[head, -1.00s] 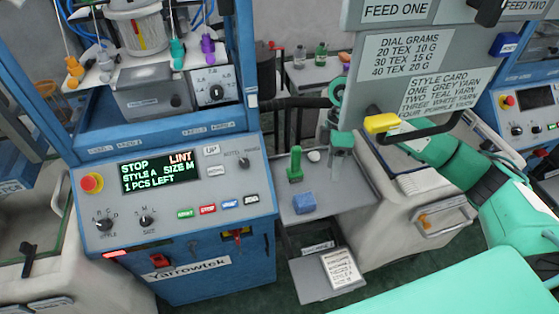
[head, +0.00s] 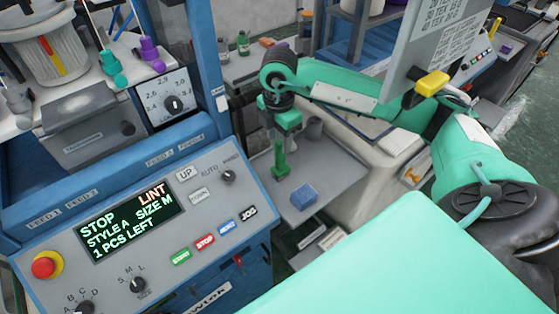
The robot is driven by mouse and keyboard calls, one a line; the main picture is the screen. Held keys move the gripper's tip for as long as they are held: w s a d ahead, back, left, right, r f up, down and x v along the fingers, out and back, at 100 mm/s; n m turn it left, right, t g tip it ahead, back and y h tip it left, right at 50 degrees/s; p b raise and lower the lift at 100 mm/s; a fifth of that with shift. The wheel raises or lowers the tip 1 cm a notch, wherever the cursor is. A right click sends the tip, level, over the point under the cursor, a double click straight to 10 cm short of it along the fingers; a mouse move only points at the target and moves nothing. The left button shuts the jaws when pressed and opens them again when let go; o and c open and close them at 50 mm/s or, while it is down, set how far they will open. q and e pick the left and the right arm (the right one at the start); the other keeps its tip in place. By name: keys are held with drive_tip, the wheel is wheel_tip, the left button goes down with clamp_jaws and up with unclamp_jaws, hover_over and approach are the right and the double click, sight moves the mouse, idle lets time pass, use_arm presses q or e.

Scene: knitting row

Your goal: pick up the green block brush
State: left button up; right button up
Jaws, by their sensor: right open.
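The green block brush (head: 281,164) stands upright on the small grey shelf (head: 335,168) beside the blue machine, its handle pointing up. My right gripper (head: 277,136) hangs down from the teal arm directly at the top of the brush handle. Its jaws are open. Its fingers are small and dark here, and I cannot tell whether they touch the handle or stand around it. The brush's base is clear of the gripper. My left gripper is not in view.
A blue block (head: 303,196) lies close in front of the brush. A grey cup (head: 314,128) stands behind it to the right. The blue machine's control panel (head: 140,215) borders the shelf on the left. A hanging sign with a yellow part (head: 432,82) is at upper right.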

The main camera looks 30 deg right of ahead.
sight(281, 156)
wheel_tip(281, 156, down, 3)
drive_tip(key=shift+s+r+p, duration=0.1)
drive_tip(key=shift+p, duration=0.55)
wheel_tip(281, 156, down, 4)
drive_tip(key=shift+d+r+p, duration=0.15)
drive_tip(key=shift+r+p, duration=0.1)
drive_tip(key=shift+p, duration=0.45)
drive_tip(key=shift+f, duration=0.35)
drive_tip(key=c, duration=0.9)
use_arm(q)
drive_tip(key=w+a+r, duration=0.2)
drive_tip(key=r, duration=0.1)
use_arm(e)
clamp_jaws()
